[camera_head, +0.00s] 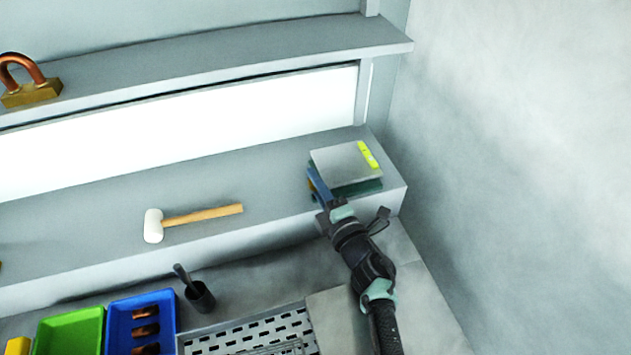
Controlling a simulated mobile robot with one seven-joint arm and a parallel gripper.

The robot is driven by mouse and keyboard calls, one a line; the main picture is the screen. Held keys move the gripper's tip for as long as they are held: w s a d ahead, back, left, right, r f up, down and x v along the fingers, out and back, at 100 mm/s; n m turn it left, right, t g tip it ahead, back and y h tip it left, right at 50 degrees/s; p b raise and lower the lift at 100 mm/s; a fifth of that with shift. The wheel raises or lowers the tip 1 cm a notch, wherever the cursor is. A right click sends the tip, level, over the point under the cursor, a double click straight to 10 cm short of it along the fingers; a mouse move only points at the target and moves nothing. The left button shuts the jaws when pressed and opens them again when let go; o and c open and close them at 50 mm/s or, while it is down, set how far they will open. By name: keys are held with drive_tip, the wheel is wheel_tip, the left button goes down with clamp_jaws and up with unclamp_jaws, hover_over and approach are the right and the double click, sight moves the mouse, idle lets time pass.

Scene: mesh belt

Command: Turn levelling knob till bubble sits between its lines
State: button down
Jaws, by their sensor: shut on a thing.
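The levelling device is a grey plate (341,163) over a dark green base (362,189), at the right end of the grey ledge. A yellow-green bubble vial (368,154) lies along the plate's right side. The bubble and its lines are too small to read. My gripper (318,184) reaches the plate's front left corner and is shut there.
A white-headed mallet (153,226) lies on the ledge to the left. Below stand a green bin (69,329), a blue bin (113,312) with copper-coloured parts, a dark cup (200,297) and a perforated metal belt (255,335). A wall (520,150) closes the right side.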

drive_tip(key=n+y+b, duration=0.1)
drive_tip(key=n+g+y+b, duration=0.1)
drive_tip(key=shift+w+d+f+g+y+b, duration=0.1)
drive_tip(key=shift+f+g+y+b, duration=0.2)
drive_tip(key=shift+y, duration=0.1)
drive_tip(key=shift+r+n+g+y+b, duration=0.3)
drive_tip(key=shift+n+g+y+b, duration=0.3)
drive_tip(key=shift+y, duration=0.1)
drive_tip(key=c, duration=0.8)
unclamp_jaws()
drive_tip(key=p+v, duration=0.6)
drive_tip(key=v, duration=0.7)
drive_tip(key=shift+p, duration=0.35)
